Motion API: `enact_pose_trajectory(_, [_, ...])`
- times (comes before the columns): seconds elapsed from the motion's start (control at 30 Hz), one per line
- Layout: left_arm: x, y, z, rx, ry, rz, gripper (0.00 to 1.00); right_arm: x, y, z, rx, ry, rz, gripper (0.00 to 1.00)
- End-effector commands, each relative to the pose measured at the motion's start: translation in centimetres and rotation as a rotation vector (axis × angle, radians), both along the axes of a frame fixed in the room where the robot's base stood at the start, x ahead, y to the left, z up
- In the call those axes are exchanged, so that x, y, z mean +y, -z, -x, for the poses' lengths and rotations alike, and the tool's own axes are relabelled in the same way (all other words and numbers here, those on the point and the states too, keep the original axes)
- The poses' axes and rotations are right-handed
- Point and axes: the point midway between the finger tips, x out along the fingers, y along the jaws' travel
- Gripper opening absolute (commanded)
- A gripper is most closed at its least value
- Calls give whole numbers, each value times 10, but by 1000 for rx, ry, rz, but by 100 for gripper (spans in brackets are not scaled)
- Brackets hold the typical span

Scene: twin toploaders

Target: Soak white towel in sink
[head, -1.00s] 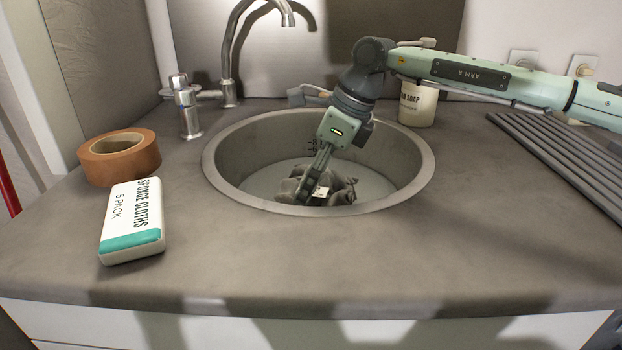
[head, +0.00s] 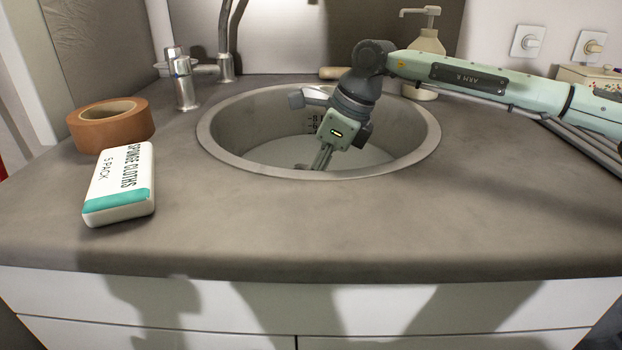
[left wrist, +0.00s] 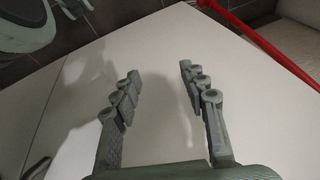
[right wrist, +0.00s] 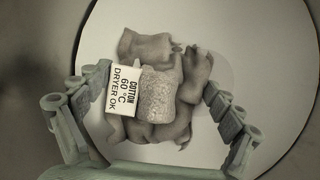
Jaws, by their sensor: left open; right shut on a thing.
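The towel (right wrist: 158,95) is a crumpled cloth that looks grey-beige in the right wrist view, with a white care label (right wrist: 122,90) at its left. My right gripper (right wrist: 157,80) is shut on it, a finger on either side. In the head view my right gripper (head: 321,157) points down into the round sink (head: 215,140). The basin holds a pale, flat surface, and I cannot tell how deep any water is. My left gripper (left wrist: 158,78) is open and empty in front of a white panel.
A chrome tap (head: 226,45) and its lever (head: 183,80) stand behind the sink. A brown tape roll (head: 110,125) and a sponge cloths pack (head: 120,185) lie on the left. A soap bottle (head: 425,45) stands behind my right arm. The front counter is clear.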

Motion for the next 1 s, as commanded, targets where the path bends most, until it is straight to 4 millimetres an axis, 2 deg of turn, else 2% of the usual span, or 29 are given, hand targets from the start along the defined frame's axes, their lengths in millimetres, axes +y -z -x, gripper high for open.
enact_pose_trajectory(0.33, [0, -3, 1, -1, 0, -2, 43, 0, 1, 0, -1, 0, -1, 58])
enact_pose_trajectory(0.37, [0, -3, 1, -1, 0, -2, 43, 0, 1, 0, -1, 0, -1, 93])
enact_pose_trajectory(0.43, [0, -3, 1, -1, 0, -2, 43, 0, 1, 0, -1, 0, -1, 100])
enact_pose_trajectory(0.77, [0, -2, 1, 0, -1, -2, 43, 0, 1, 0, 0, 0, 0, 100])
enact_pose_trajectory(0.87, [0, -2, 1, 0, -1, -1, 43, -3, -5, 0, -1, 0, 0, 100])
enact_pose_trajectory(1.0, [0, -3, 1, 0, -1, -1, 43, -12, -26, 2, -4, 2, -1, 100])
